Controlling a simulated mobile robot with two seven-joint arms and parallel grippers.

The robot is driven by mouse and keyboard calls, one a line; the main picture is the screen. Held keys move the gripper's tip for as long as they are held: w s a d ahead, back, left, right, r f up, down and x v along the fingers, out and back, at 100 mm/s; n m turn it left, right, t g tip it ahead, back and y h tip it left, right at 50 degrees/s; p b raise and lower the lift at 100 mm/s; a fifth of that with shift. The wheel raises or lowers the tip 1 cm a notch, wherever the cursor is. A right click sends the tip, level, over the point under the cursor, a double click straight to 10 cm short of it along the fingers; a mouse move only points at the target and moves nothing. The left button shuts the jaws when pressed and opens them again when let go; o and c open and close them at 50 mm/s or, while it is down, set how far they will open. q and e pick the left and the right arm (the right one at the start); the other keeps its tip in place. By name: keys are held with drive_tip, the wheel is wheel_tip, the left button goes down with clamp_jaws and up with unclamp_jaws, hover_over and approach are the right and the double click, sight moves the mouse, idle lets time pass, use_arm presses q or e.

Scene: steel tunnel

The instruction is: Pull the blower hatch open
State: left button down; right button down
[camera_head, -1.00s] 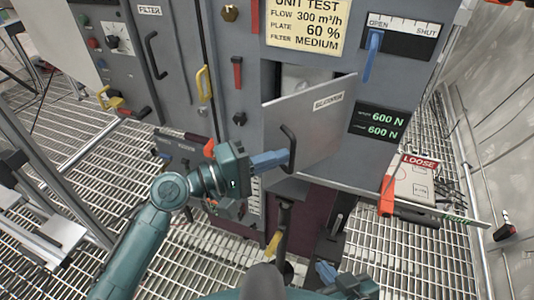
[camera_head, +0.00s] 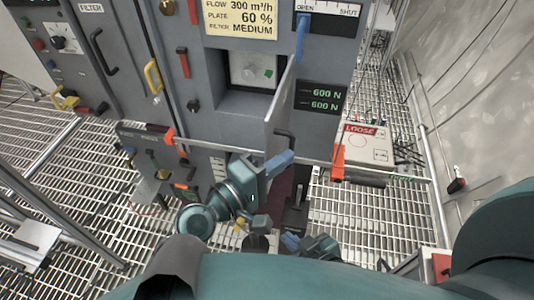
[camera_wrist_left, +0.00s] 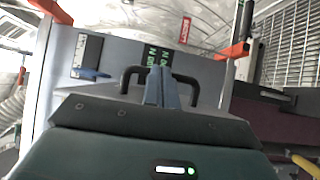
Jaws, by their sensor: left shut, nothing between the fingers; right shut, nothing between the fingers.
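The blower hatch (camera_head: 280,98) is a grey panel swung out from the cabinet and seen nearly edge-on in the head view. Its opening (camera_head: 235,99) shows a pale plate with a dial and a green spot inside. The hatch's black handle (camera_head: 287,134) also shows in the left wrist view (camera_wrist_left: 128,76). My left gripper (camera_head: 283,160) is shut with its blue fingers at the handle, empty between them. In the left wrist view the fingers (camera_wrist_left: 162,88) overlap the handle's middle; contact is unclear. My right gripper (camera_head: 291,241) is shut and empty, low near the middle.
The cabinet has a blue lever (camera_head: 300,37), a yellow handle (camera_head: 153,77) and a display (camera_head: 320,98) reading 600 N. Grating floor (camera_head: 365,225) lies open to the right.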

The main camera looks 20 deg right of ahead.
use_arm(q)
drive_tip(key=shift+s+d, duration=0.3)
drive_tip(key=shift+d, duration=0.45)
use_arm(e)
drive_tip(key=shift+s+d+r, duration=0.1)
drive_tip(key=shift+d, duration=0.1)
use_arm(q)
drive_tip(key=shift+s+a, duration=0.1)
drive_tip(key=shift+s, duration=0.05)
use_arm(e)
drive_tip(key=shift+s+a, duration=0.1)
